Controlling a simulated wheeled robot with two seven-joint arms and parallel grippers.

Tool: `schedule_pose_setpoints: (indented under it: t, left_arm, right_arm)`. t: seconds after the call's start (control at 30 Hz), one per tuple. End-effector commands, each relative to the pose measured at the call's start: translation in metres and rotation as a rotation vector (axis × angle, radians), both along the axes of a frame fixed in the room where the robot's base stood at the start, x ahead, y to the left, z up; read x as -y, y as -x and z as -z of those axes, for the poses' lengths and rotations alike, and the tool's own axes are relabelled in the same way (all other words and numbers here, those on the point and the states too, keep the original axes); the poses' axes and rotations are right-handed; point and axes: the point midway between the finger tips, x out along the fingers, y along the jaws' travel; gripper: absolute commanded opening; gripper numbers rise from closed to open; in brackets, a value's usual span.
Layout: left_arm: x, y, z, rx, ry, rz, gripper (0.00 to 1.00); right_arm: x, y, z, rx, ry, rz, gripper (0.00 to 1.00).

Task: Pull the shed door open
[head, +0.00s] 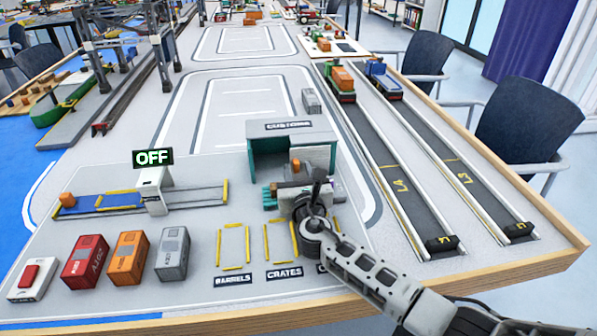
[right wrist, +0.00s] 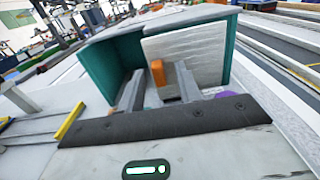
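The shed (head: 290,138) is the teal building with a grey roof and a "CUSTOMS" sign, right of the mat's middle. In the right wrist view its teal side wall (right wrist: 98,67) and a pale textured door panel (right wrist: 205,52) show. An orange upright handle (right wrist: 158,74) stands on the panel's left edge. My right gripper (right wrist: 160,88) is open, with one finger on each side of the handle; I cannot tell whether they touch it. In the head view my right gripper (head: 302,182) is in front of the shed and hides part of its front. My left gripper is not in view.
Red (head: 85,262), orange (head: 128,257) and grey (head: 172,254) containers stand at the front left. Yellow-marked bays (head: 233,247) lie in front of the shed. Rail lanes (head: 425,165) run along the right. A conveyor with an "OFF" sign (head: 153,158) stands at left.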

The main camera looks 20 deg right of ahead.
Motion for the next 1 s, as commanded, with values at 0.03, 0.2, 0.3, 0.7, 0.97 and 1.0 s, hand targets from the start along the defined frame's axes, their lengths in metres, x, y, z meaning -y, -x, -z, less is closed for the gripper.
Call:
schedule_pose_setpoints:
  t: [0.03, 0.2, 0.3, 0.7, 0.97, 1.0]
  left_arm:
    - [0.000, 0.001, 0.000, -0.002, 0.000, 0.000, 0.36]
    - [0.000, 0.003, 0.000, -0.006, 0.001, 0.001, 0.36]
    - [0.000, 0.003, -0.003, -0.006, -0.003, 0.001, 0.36]
    - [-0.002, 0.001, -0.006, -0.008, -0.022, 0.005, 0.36]
    - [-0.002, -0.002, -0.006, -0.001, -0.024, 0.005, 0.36]
    - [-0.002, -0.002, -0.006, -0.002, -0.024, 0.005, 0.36]
  right_arm:
    - [0.000, 0.000, 0.000, 0.000, 0.000, 0.000, 0.35]
    - [0.000, 0.004, 0.000, 0.000, 0.000, 0.000, 0.35]
    - [-0.002, 0.015, 0.000, -0.001, 0.000, -0.002, 0.35]
    - [-0.013, 0.108, 0.000, -0.003, 0.000, -0.002, 0.35]
    - [-0.018, 0.149, 0.001, -0.002, 0.000, 0.000, 0.35]
    - [-0.018, 0.152, 0.000, -0.001, 0.001, 0.000, 0.35]
